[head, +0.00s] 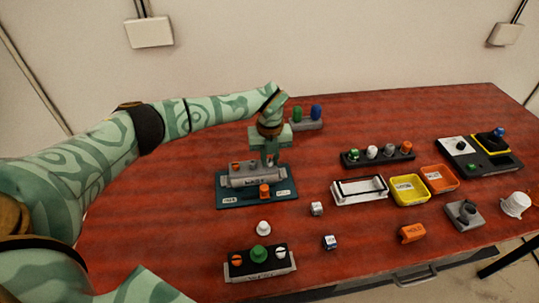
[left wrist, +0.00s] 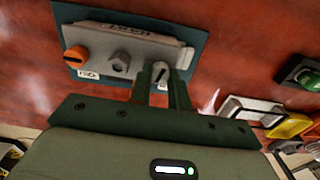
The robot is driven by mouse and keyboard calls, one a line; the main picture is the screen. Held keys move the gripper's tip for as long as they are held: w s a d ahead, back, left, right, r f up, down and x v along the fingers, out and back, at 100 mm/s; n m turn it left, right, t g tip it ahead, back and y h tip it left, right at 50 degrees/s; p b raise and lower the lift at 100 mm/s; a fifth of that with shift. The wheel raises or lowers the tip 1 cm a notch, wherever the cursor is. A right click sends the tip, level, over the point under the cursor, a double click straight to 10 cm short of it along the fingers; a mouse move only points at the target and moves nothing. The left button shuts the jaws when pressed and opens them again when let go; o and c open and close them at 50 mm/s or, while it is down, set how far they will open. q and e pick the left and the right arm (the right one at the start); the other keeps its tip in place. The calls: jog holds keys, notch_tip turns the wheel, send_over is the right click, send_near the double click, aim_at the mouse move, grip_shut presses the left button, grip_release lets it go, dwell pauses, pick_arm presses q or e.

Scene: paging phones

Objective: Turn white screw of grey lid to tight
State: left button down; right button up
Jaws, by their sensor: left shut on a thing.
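The grey lid (head: 258,180) lies on a dark teal base plate (head: 226,202) at the middle left of the table. It also shows in the left wrist view (left wrist: 138,38). The white screw (left wrist: 160,72) stands at the lid's edge, its dark slot slanted. My left gripper (left wrist: 160,88) points down at the lid, its two fingers shut around the white screw. In the head view my left gripper (head: 270,158) hides that screw. An orange screw (left wrist: 75,55) and a grey hexagonal piece (left wrist: 121,60) stand beside it.
In front stand a white knob (head: 263,227) and a block with a green knob (head: 260,253). To the right are a white frame (head: 360,190), a yellow tray (head: 409,203), and an orange tray (head: 456,178). A row of coloured pieces (head: 378,155) stands behind them.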

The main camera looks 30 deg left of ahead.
pick_arm(q)
jog(key=m+p, duration=0.1)
jog(key=m, duration=0.2)
jog(key=shift+r+m, duration=0.15)
jog(key=shift+m, duration=0.25)
jog(key=m+p, duration=0.1)
jog(key=m, duration=0.2)
jog(key=shift+m, duration=0.3)
jog(key=m, duration=0.3)
jog(key=shift+a+m+p, duration=0.1)
jog(key=shift+m+p, duration=0.2)
jog(key=shift+m, duration=1.8)
jog(key=c, duration=1.3)
grip_release()
